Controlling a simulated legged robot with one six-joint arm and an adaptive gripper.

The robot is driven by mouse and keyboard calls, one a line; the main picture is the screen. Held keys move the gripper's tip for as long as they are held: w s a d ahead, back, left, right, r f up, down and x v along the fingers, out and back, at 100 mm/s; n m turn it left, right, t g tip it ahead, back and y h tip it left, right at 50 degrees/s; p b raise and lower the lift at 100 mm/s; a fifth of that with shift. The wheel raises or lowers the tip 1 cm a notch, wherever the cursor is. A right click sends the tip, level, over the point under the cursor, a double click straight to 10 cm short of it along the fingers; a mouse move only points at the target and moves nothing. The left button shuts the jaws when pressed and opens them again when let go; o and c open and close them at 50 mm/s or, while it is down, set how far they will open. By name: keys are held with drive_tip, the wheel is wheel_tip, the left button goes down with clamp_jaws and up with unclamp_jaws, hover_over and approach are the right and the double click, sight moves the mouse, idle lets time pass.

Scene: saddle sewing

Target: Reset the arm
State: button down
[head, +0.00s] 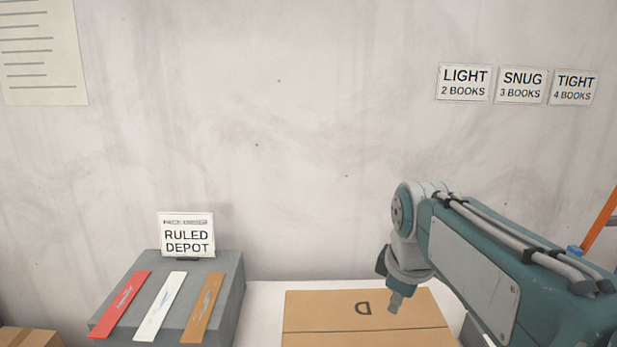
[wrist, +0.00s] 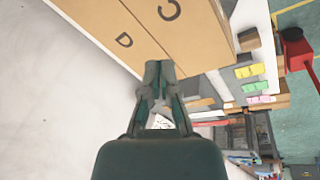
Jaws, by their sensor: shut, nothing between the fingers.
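My gripper (wrist: 159,72) points down in the wrist view, with its fingertips together and nothing between them. In the head view my arm reaches in from the right and my gripper (head: 395,301) hangs in front of a tan board (head: 330,325) marked "D". The board also shows in the wrist view (wrist: 140,22), with the letters C and D on it. I cannot tell how high the gripper is above the board.
Wall signs (head: 520,84) read LIGHT, SNUG and TIGHT. The wrist view shows yellow (wrist: 249,71) and pink items and a red object (wrist: 298,62) at right.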

drive_tip(key=s+f+m+t, duration=0.1)
drive_tip(key=s+f+m, duration=0.2)
drive_tip(key=s+m, duration=0.2)
drive_tip(key=s+f+m+t, duration=0.1)
drive_tip(key=s+f+m, duration=0.2)
drive_tip(key=s+m, duration=0.3)
drive_tip(key=s, duration=0.3)
drive_tip(key=shift+d+f+t, duration=0.2)
drive_tip(key=shift+f+t, duration=0.1)
drive_tip(key=shift+t, duration=0.1)
